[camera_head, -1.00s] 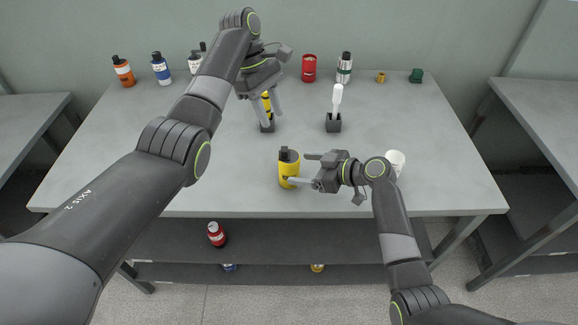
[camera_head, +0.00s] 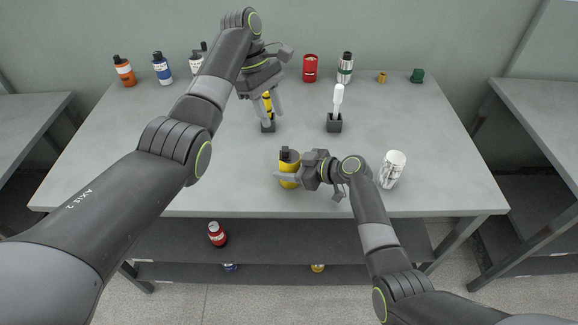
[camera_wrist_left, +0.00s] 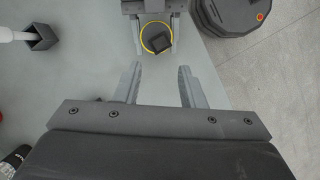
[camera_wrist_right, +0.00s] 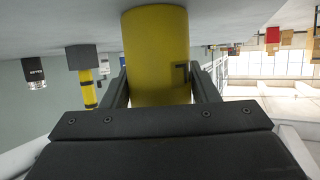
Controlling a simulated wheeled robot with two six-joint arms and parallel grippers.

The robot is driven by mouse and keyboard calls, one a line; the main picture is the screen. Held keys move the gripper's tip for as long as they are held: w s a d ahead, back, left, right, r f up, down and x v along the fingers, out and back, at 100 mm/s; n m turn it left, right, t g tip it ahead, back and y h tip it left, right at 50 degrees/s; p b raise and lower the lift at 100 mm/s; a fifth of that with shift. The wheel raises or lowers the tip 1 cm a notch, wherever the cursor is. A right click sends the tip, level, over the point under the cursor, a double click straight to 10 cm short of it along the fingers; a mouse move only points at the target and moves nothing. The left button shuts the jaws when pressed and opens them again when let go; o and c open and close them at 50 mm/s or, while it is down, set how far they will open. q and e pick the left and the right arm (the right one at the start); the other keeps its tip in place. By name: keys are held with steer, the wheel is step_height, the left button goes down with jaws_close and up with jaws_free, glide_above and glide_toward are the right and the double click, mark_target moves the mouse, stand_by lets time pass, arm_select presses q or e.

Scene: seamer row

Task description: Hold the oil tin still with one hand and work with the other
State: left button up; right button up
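The yellow oil tin (camera_head: 289,183) with a dark cap stands upright near the table's front edge. My right gripper (camera_head: 288,176) is around it, one finger on each side. In the right wrist view the tin (camera_wrist_right: 157,55) fills the space between the fingers; I cannot tell whether they press on it. The left wrist view shows the tin's dark top (camera_wrist_left: 157,38) within a yellow rim. My left gripper (camera_head: 267,112) is open and empty, above the table. In the head view its fingers overlap a yellow banded tool (camera_head: 267,103) in a dark holder (camera_head: 268,127).
A white tool (camera_head: 338,98) stands in another dark holder (camera_head: 334,123). A printed white cup (camera_head: 391,170) stands right of my right wrist. Bottles and a red can (camera_head: 310,68) line the back edge. A red bottle (camera_head: 216,235) is on the lower shelf. The table's left front is clear.

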steer(key=c, duration=0.5)
arm_select(q)
steer(key=shift+c, duration=0.7)
arm_select(e)
steer(key=shift+c, duration=0.2)
arm_select(q)
steer(key=shift+d+f+h, duration=0.2)
steer(key=shift+f+h, duration=0.1)
steer(key=shift+f, duration=0.2)
steer(key=c, duration=0.5)
steer(key=f+h, duration=0.1)
steer(key=h, duration=0.1)
steer(key=d+f+m+t+h, duration=0.1)
steer(key=f, duration=0.1)
steer(key=d+f+m+t+h, duration=0.1)
steer(key=h, duration=0.1)
steer(key=shift+f+h, duration=0.15)
steer(key=shift+h, duration=0.15)
jaws_close()
steer(key=t+h, duration=0.1)
steer(key=s+t+h, duration=0.1)
steer(key=shift+a+f+m+h, duration=0.1)
steer(key=shift+f+m+h, duration=0.1)
steer(key=shift+m+h, duration=0.2)
steer(key=s+a+f+t, duration=0.5)
steer(key=s+a+t, duration=0.5)
steer(key=a, duration=0.4)
steer(key=shift+s+f+n+t+h, duration=0.15)
steer(key=shift+n+t+h, duration=0.2)
steer(key=shift+t, duration=0.25)
